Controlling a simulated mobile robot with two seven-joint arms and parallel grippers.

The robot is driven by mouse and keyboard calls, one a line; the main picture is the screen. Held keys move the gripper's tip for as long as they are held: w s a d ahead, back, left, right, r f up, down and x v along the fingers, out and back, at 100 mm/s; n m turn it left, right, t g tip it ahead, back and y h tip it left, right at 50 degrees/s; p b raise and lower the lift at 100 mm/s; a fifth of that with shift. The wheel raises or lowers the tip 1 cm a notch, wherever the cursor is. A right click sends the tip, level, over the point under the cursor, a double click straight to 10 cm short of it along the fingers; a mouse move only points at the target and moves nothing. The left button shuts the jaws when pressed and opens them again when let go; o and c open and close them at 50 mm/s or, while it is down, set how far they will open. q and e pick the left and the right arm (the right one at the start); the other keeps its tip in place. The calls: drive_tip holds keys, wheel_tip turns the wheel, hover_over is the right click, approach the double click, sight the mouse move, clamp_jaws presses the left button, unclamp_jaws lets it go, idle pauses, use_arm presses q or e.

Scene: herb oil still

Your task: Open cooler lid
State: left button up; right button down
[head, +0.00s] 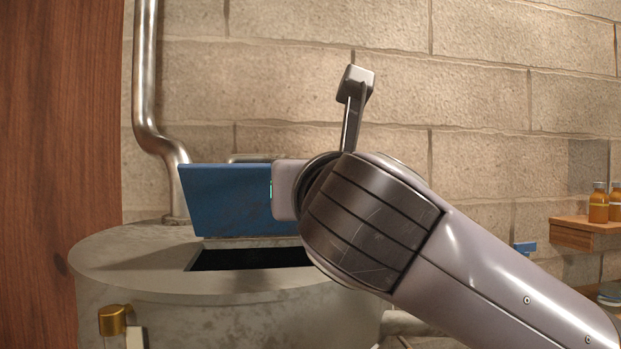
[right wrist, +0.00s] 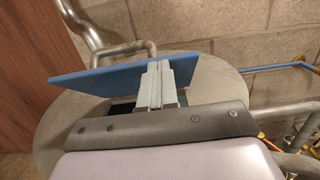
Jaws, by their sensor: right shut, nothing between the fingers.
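The cooler is a round grey metal vessel (head: 125,265) with a dark rectangular opening (head: 225,260) in its top. Its blue lid (head: 225,200) stands raised, close to upright, along the back edge of the opening. In the right wrist view the blue lid (right wrist: 100,78) crosses behind my fingers. My right gripper (right wrist: 158,70) is shut and empty, its fingertips in front of the lid's face; I cannot tell whether they touch it. In the head view my right wrist hides the lid's right end, and the fingers cannot be made out. My left gripper is not in view.
A metal pipe (head: 145,90) rises behind the vessel at left. A brown wooden panel (head: 60,180) fills the left side. A wooden shelf (head: 580,232) with orange bottles (head: 598,205) is at far right. A brass fitting (head: 113,320) sits on the vessel's front.

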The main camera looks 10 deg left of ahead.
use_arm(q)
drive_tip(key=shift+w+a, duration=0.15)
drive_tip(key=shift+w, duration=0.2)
use_arm(e)
drive_tip(key=w+a+r, duration=0.4)
drive_tip(key=w+r, duration=0.3)
drive_tip(key=w, duration=0.3)
drive_tip(key=shift+w+a, duration=0.2)
drive_tip(key=shift+w, duration=0.05)
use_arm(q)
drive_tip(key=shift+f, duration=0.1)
use_arm(e)
drive_tip(key=b+v, duration=0.3)
drive_tip(key=v, duration=0.3)
drive_tip(key=shift+f, duration=0.15)
drive_tip(key=shift+s+d+b, duration=0.25)
drive_tip(key=shift+s+b, duration=0.1)
drive_tip(key=shift+s, duration=0.15)
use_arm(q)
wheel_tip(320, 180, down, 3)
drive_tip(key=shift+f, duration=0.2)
